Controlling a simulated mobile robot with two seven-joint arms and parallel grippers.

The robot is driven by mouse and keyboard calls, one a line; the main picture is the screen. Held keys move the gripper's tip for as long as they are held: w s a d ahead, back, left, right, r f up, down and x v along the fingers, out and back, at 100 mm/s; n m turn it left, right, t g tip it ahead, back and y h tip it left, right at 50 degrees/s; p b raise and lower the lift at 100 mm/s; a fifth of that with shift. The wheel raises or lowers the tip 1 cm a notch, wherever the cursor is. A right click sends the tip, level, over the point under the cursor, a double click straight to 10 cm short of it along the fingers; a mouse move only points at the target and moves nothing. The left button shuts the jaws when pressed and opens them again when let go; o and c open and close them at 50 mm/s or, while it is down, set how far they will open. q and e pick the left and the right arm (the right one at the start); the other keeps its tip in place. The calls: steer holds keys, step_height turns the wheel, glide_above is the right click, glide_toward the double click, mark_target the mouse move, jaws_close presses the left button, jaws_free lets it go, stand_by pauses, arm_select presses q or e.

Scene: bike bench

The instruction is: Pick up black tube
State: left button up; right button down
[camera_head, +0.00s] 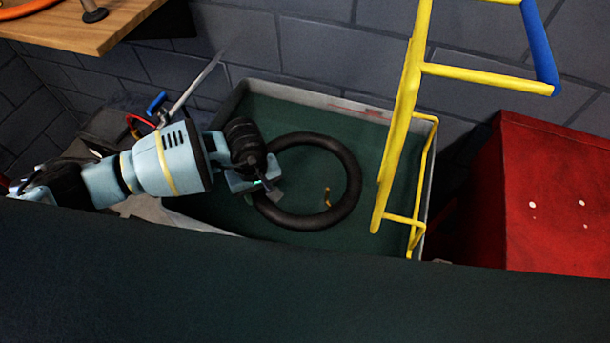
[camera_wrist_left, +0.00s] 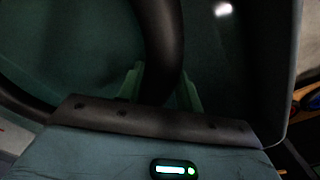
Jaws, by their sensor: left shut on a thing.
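The black tube (camera_head: 352,187) is a thick ring in the head view, in or above a grey-walled container with a green bottom. My left gripper (camera_head: 264,187) reaches in from the left and is shut on the left side of the ring. In the left wrist view the black tube (camera_wrist_left: 160,40) passes between the two green fingers of my left gripper (camera_wrist_left: 160,88). I cannot tell whether the tube touches the container bottom. My right gripper is not in view.
The grey container (camera_head: 300,95) has raised walls around the tube. A yellow frame (camera_head: 404,120) stands at the container's right side, with a red cabinet (camera_head: 560,190) beyond. A wooden shelf (camera_head: 80,25) is at upper left.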

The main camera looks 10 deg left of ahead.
arm_select(q)
step_height(320, 180, up, 10)
stand_by(0.6)
